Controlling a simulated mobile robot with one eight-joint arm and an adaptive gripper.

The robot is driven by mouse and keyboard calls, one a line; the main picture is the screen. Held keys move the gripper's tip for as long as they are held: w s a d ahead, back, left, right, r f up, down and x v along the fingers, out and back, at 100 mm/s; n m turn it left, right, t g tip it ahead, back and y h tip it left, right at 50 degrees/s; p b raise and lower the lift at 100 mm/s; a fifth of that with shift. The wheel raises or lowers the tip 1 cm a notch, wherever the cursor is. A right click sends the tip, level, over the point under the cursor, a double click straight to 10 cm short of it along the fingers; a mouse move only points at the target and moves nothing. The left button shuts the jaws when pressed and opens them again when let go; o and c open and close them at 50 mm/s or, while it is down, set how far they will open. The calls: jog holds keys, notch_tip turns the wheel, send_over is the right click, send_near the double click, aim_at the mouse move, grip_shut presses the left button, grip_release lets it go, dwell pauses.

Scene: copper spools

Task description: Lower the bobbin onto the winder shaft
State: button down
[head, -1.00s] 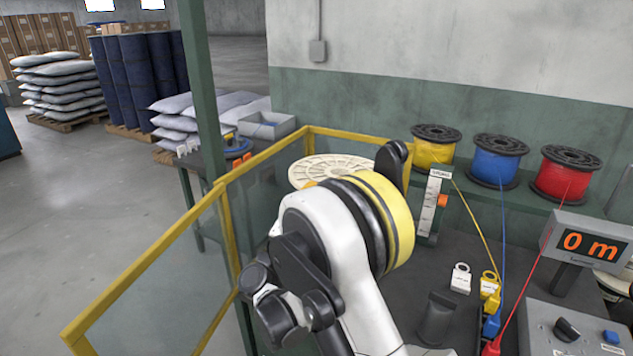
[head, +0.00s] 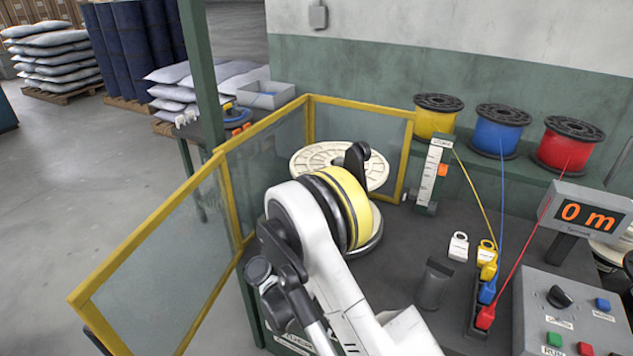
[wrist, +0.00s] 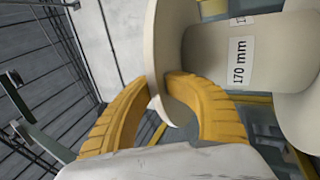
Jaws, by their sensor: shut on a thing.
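The cream bobbin (head: 312,160) shows in the head view as a pale flange with holes, partly behind my arm. In the wrist view the bobbin (wrist: 208,55) has a pale barrel with a "170 mm" label. My gripper (wrist: 163,92) is shut on the edge of its flange, one yellow finger on each side. In the head view the fingers are hidden behind my wrist. A round grey metal plate (head: 374,243) shows at the bench below my wrist. The winder shaft is hidden, so I cannot tell how the bobbin lines up with it.
A yellow-framed clear guard (head: 155,245) stands left of and behind the bobbin. An upright scale (head: 431,177) stands to the right. Yellow (head: 437,118), blue (head: 499,131) and red (head: 567,146) wire spools sit on the back shelf. The display (head: 583,214) reads 0 m.

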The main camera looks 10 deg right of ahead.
jog(key=c, duration=1.3)
grip_release()
jog(key=shift+o, duration=0.2)
notch_tip(320, 180, up, 10)
jog(key=shift+r, duration=0.1)
